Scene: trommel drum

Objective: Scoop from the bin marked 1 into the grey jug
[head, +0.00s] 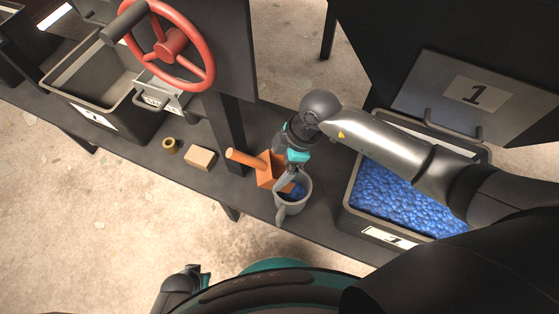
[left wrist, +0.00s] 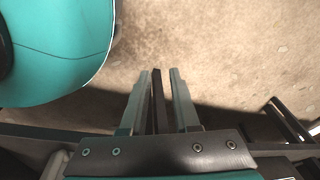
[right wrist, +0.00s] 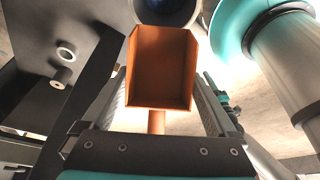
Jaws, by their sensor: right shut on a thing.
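My right gripper (head: 287,172) is shut on an orange scoop (head: 266,174) above the grey jug (head: 293,204) in the head view. The scoop's handle sticks out to the left, and its lower end overlaps the jug's mouth. Blue material shows inside the jug. In the right wrist view the scoop (right wrist: 160,65) looks empty inside. The bin marked 1 (head: 349,205) stands to the right, holding blue granules (head: 405,200); my right arm covers part of it. My left gripper (left wrist: 160,85) is away from these things, over the floor; its fingers look close together.
A panel with a 1 sign (head: 482,92) stands behind the bin. A red handwheel (head: 207,50) rises above.

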